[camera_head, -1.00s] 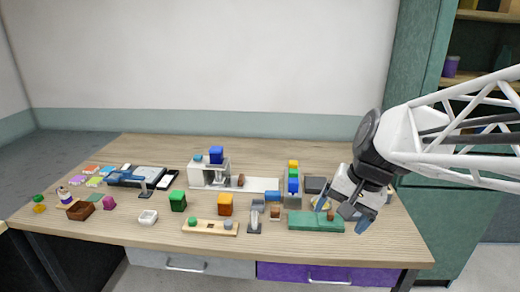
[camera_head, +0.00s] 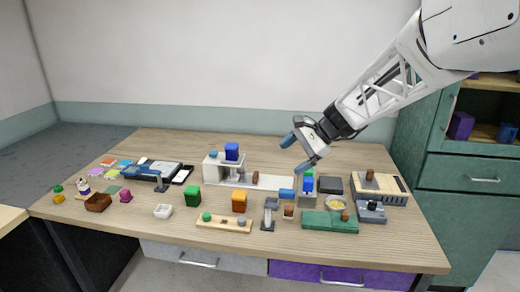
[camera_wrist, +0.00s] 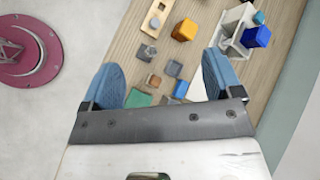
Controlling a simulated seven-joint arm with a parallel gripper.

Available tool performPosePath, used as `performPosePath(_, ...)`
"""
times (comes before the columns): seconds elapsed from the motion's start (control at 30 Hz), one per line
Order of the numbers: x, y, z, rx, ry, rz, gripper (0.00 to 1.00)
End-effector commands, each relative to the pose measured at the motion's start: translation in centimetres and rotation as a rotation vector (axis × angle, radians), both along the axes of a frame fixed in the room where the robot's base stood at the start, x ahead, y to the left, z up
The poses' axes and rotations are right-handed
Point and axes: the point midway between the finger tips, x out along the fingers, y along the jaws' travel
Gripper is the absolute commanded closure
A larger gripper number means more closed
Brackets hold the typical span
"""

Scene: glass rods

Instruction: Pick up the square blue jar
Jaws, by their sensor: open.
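A square blue jar (camera_head: 232,151) sits on top of a white machine (camera_head: 211,168) at the back middle of the table. It also shows at the upper right of the wrist view (camera_wrist: 257,36). Another blue block-like thing (camera_head: 308,185) sits in a grey stand with green above it, right of the middle; I cannot tell whether it is a jar. My gripper (camera_head: 297,153) is open and empty, above the back of the table, right of the jar and apart from it. Its two blue fingers (camera_wrist: 160,75) are spread wide in the wrist view.
Green (camera_head: 193,196) and orange (camera_head: 239,201) cubes stand in front of the machine. A green block (camera_head: 329,223), a bowl of yellow bits (camera_head: 336,203) and a wooden-topped box (camera_head: 380,185) crowd the right. Small items fill the left. Some bare wood lies along the back.

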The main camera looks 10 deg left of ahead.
Motion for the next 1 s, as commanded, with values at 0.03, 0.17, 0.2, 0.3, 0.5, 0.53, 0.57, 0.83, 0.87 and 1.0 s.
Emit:
performPosePath(0.03, 1.3, 0.7, -0.4, 0.023, 0.023, -0.013, 0.15)
performPosePath(0.17, 4.3, 2.6, -1.1, 0.087, 0.082, -0.052, 0.15)
performPosePath(0.2, 5.2, 3.2, -1.3, 0.106, 0.102, -0.063, 0.15)
performPosePath(0.3, 7.4, 4.6, -2.0, 0.154, 0.149, -0.092, 0.15)
performPosePath(0.5, 11.9, 7.4, -3.4, 0.25, 0.242, -0.147, 0.15)
performPosePath(0.53, 12.6, 7.8, -3.7, 0.264, 0.256, -0.155, 0.15)
performPosePath(0.57, 13.2, 8.3, -3.9, 0.28, 0.271, -0.162, 0.15)
performPosePath(0.83, 18.9, 11.9, -6.8, 0.407, 0.402, -0.229, 0.15)
performPosePath(0.87, 19.6, 12.3, -7.1, 0.421, 0.416, -0.235, 0.15)
performPosePath(1.0, 22.4, 14.2, -8.8, 0.488, 0.485, -0.266, 0.15)
